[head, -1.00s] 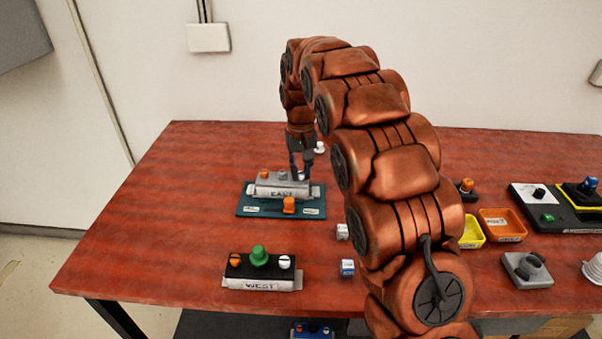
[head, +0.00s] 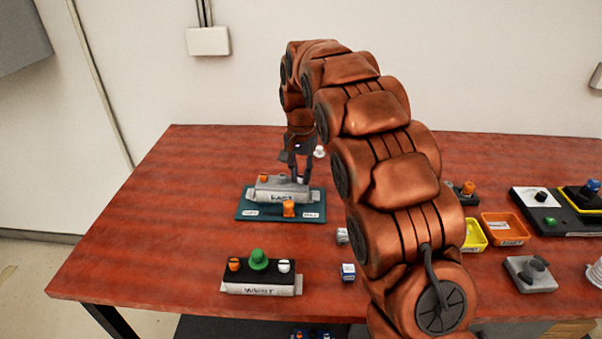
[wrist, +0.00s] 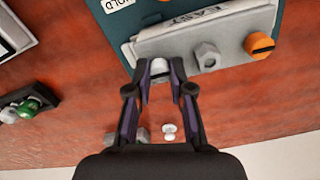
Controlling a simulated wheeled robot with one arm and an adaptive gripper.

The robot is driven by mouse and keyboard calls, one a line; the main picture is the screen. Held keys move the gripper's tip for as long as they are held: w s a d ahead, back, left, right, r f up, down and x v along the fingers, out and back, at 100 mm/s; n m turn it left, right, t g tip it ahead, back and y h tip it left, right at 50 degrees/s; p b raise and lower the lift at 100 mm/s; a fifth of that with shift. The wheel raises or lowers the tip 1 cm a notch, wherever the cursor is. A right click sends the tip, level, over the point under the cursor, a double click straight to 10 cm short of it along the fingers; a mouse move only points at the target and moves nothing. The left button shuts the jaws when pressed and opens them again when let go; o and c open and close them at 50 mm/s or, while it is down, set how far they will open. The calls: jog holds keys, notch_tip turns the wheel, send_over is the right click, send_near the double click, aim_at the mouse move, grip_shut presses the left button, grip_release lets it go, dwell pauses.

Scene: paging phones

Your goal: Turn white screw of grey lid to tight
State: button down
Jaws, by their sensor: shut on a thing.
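The grey lid (head: 268,187) sits on the grey unit labelled EAST, on a teal tray (head: 242,213). Along the lid in the wrist view (wrist: 225,31) are an orange slotted screw (wrist: 259,44), a grey hex nut (wrist: 207,55) in the middle, and the white screw (wrist: 160,67) at the other end. My gripper (wrist: 160,74) is shut on the white screw, with one finger on each side of its head. In the head view my gripper (head: 300,177) hides the white screw. Whether the screw is tight cannot be told.
An orange knob (head: 288,208) stands at the tray's front between two labels. Yellow (head: 473,234) and orange (head: 503,227) bins are at right. Bare table lies left.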

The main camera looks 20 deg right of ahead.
dwell(0.3)
jog(key=c, duration=1)
grip_release()
jog(key=shift+n, duration=0.3)
